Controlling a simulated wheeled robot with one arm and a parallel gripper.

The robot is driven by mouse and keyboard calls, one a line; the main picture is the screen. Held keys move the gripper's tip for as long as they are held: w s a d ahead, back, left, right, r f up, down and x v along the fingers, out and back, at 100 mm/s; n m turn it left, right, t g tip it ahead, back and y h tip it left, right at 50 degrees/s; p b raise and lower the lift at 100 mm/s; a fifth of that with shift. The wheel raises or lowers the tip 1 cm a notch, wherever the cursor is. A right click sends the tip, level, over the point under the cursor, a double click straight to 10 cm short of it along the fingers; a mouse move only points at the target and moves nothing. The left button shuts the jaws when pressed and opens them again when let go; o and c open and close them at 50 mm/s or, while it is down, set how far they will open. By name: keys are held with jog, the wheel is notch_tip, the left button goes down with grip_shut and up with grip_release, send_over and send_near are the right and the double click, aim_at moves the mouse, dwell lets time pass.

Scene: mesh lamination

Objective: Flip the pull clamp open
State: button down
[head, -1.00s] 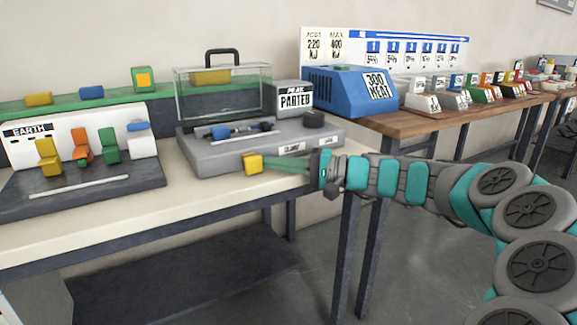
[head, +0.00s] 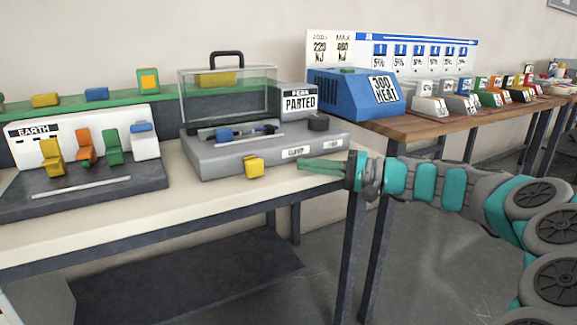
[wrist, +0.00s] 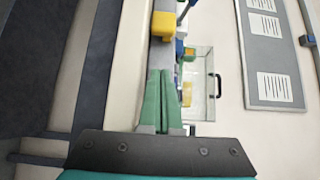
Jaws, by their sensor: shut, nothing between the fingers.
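A yellow block (head: 254,167) sticks out from the front face of a grey machine base (head: 210,160), left of a label that seems to read "CLAMP" (head: 296,152). I take it as the pull clamp's handle; whether the clamp is open or closed I cannot tell. My gripper (head: 300,165) is shut and empty, its green fingers pointing left at the block with a gap between. In the wrist view, the yellow block (wrist: 163,24) is ahead of my fingertips (wrist: 163,72), not touching them.
A clear guard box (head: 228,95) with a black handle stands on the base. A dark fixture (head: 85,190) with coloured clips stands left, and a blue machine (head: 350,95) right on a wooden bench. The cream table's front edge (head: 150,212) is bare.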

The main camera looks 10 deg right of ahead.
jog(key=v, duration=0.6)
jog(key=shift+s, duration=0.1)
